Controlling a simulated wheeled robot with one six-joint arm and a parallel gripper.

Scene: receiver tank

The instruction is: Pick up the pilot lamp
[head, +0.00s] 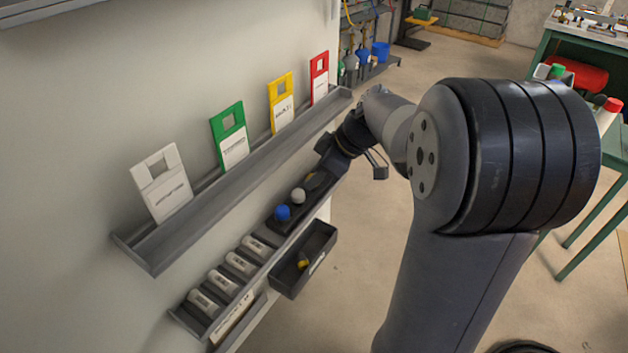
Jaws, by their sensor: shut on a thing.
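Two round-topped pilot lamps, one blue (283,212) and one white (298,196), stand in a dark holder (273,227) on the lower wall shelf. My gripper (324,158) is at the far end of this holder, beyond the white lamp and close above the shelf. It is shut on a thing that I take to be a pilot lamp. The fingers and wrist hide that thing, so its colour and whether it still touches the holder cannot be told.
An upper ledge (150,262) carries white, green, yellow and red tags close beside my gripper. Several white cylinders (222,281) lie in slots nearer. A dark bin (290,285) with a small yellow item (303,262) hangs in front. A green bench (545,50) stands far right.

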